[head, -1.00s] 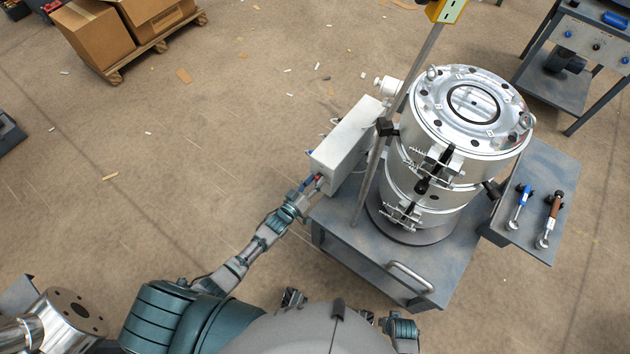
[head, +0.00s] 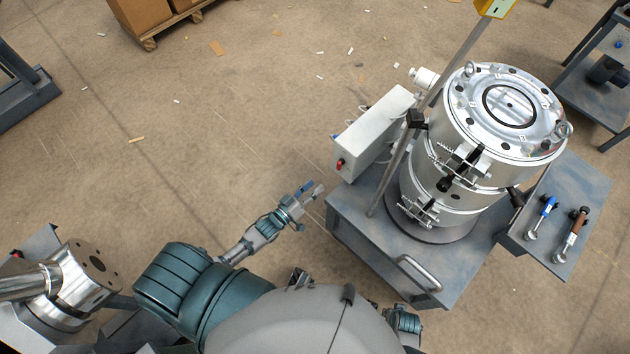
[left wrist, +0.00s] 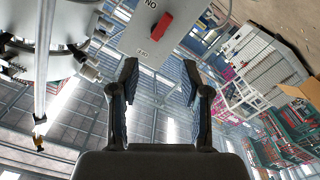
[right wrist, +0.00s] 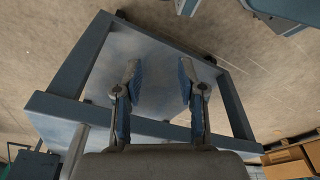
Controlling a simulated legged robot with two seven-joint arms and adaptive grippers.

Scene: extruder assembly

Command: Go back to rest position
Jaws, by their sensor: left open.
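My left gripper (head: 308,192) is open and empty in the head view, to the left of the cart and apart from the white control box (head: 375,133). In the left wrist view its two fingers (left wrist: 160,82) are spread, with the box (left wrist: 140,40) and its red switch (left wrist: 154,38) beyond them. The red switch also shows low on the box in the head view (head: 340,164). My right gripper (right wrist: 158,80) shows in the right wrist view with its fingers apart and nothing between them. In the head view I cannot make out its fingers.
The silver extruder drum (head: 470,150) stands on the grey cart (head: 385,245), which has a front handle (head: 421,272). Two tools lie on the side shelf (head: 580,190). A metal flanged part (head: 85,275) is at lower left. Floor left of the cart is mostly clear.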

